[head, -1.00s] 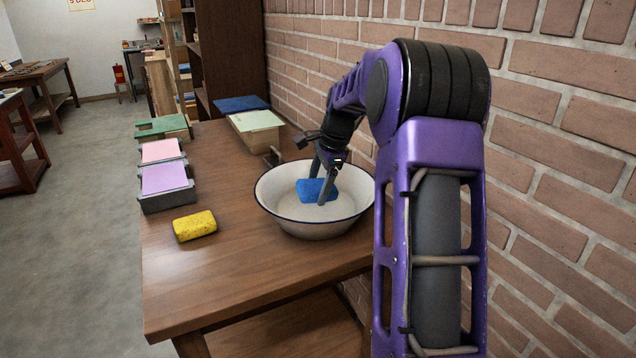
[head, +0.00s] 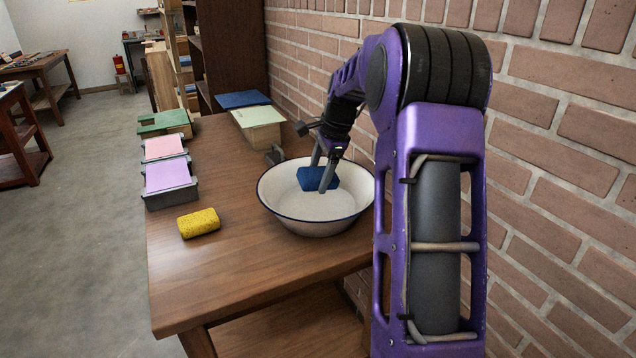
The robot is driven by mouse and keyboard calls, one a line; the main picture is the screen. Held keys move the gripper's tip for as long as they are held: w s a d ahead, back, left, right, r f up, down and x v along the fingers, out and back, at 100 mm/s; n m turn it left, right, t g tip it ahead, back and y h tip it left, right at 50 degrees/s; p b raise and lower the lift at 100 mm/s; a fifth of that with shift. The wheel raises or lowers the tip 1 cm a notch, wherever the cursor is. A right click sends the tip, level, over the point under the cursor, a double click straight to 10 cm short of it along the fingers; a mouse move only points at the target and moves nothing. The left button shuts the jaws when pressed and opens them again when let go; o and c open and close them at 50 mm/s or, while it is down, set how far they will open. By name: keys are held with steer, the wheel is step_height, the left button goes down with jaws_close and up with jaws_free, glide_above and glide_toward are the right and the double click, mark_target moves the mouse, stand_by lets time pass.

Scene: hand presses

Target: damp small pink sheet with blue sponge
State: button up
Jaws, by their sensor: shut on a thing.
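The blue sponge (head: 312,177) is between the fingers of my gripper (head: 327,178), which is shut on it. The sponge is over the inside of the white basin (head: 314,226) with a dark rim. It looks dark blue and appears raised above the basin floor. The small pink sheet (head: 163,147) lies flat on a grey block at the table's left edge, left of and beyond the basin, apart from my gripper.
A lilac sheet on a block (head: 168,174) stands just in front of the pink one, a green one (head: 163,120) behind it. A yellow sponge (head: 199,223) lies left of the basin. Pale green (head: 258,116) and blue (head: 243,99) sheets are at the back. A brick wall (head: 560,180) bounds the right.

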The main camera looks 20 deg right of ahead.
mark_target(313, 169)
steer(key=shift+r+p, duration=2.3)
steer(key=shift+r, duration=0.6)
steer(key=shift+r, duration=0.1)
step_height(313, 169, up, 4)
steer(key=p, duration=0.3)
stand_by(0.6)
